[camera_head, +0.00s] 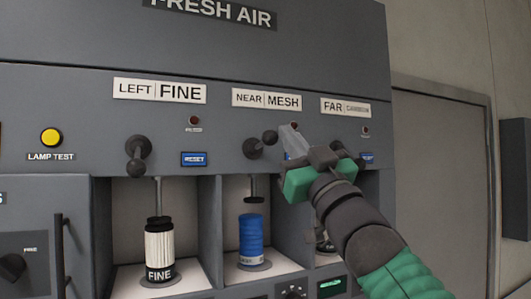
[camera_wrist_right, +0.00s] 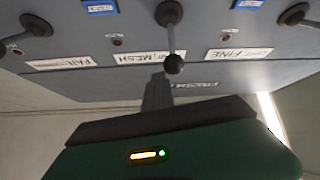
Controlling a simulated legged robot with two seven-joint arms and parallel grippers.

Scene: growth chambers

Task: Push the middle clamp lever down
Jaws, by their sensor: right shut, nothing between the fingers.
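The middle clamp lever (camera_head: 262,143), under the NEAR MESH label, has a dark round pivot and a ball knob. Its knob (camera_head: 270,137) sits up and to the right of the pivot, while the left lever (camera_head: 137,157) hangs down. My right gripper (camera_head: 292,140) is shut and empty, just right of the middle knob; contact cannot be told. It hides most of the far lever. In the wrist view, which is upside down, the middle lever (camera_wrist_right: 171,38) points toward the shut fingers (camera_wrist_right: 157,92), its knob near their tips. My left gripper is not in view.
A blue cartridge (camera_head: 251,234) stands in the bay below the middle lever. A white FINE cartridge (camera_head: 159,252) stands in the left bay. Blue reset buttons (camera_head: 194,159) and dark lamps (camera_head: 194,120) sit on the panel. A door (camera_head: 440,180) is at right.

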